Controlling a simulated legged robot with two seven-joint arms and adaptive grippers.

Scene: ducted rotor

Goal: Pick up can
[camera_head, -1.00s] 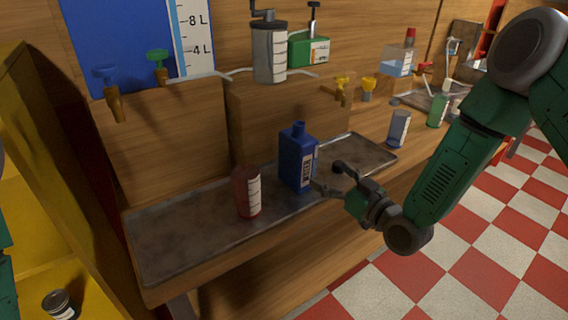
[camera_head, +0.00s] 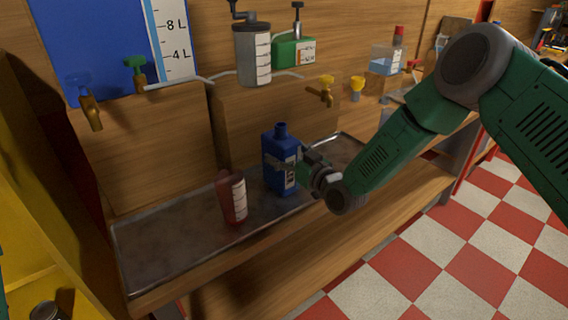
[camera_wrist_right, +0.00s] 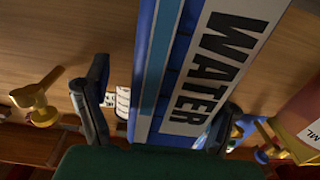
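The blue can (camera_head: 279,152) stands upright on the metal tray (camera_head: 160,245) in the head view. Its white label reads WATER in the right wrist view (camera_wrist_right: 215,65). My right gripper (camera_head: 290,165) is at the can's right side, with a finger on the near face. In the right wrist view the two dark fingers (camera_wrist_right: 160,115) are on either side of the can. A gap shows between the left finger and the can, so the gripper looks open around it. Whether the other finger touches is unclear. My left gripper is not in view.
A dark red bottle (camera_head: 232,197) stands on the tray just left of the can. Behind are a crank-topped cylinder (camera_head: 253,55), a green canister (camera_head: 294,52) and brass taps (camera_head: 322,91). A yellow shelf (camera_head: 25,210) is at left. The tray's left part is clear.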

